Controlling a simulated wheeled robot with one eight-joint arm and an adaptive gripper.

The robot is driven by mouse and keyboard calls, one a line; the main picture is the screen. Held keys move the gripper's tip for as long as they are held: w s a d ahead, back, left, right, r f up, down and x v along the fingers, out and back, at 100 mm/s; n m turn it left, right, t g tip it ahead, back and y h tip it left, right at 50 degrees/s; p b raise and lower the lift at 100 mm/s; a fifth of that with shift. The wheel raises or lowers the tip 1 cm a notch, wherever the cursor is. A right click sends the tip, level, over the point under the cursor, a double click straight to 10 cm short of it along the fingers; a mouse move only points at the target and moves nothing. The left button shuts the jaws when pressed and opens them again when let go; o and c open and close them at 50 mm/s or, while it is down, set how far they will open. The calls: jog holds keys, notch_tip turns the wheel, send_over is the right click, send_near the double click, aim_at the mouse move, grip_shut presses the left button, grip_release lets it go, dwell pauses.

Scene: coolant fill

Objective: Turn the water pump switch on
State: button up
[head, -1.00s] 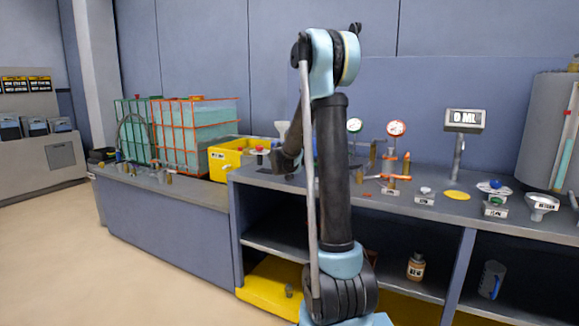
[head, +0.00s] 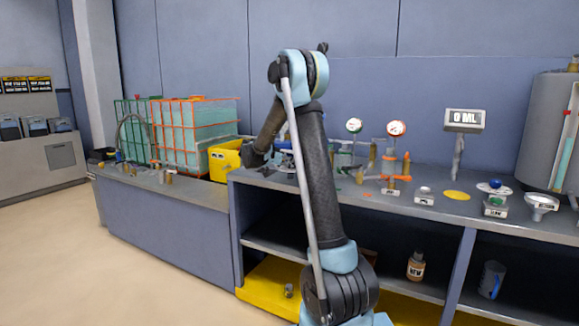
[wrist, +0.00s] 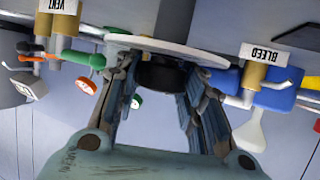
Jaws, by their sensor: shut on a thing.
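In the wrist view, my gripper (wrist: 160,80) has its fingers on both sides of a black round piece (wrist: 162,76). A wide white disc (wrist: 170,46) sits against this piece, at the fingertips. No writing shows on either, so I cannot tell whether this is the water pump switch. In the head view my forearm slopes down to the bench beside the yellow bin; the gripper's tips are not clear there. No water pump label is readable.
A VENT fitting (wrist: 58,8) and a BLEED fitting (wrist: 258,62) flank the gripper in the wrist view. In the head view, the yellow bin (head: 224,157) is at left; dial gauges (head: 396,129) and a 0 ML display (head: 464,118) are right. The floor at left is clear.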

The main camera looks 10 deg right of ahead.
jog(key=shift+w+a, duration=0.15)
jog(key=shift+a, duration=0.05)
dwell(0.4)
jog(key=o, duration=1.1)
jog(key=shift+m, duration=0.3)
jog(key=shift+d, duration=0.1)
jog(key=shift+g, duration=0.4)
jog(key=v, duration=1.2)
jog(key=shift+f, duration=0.3)
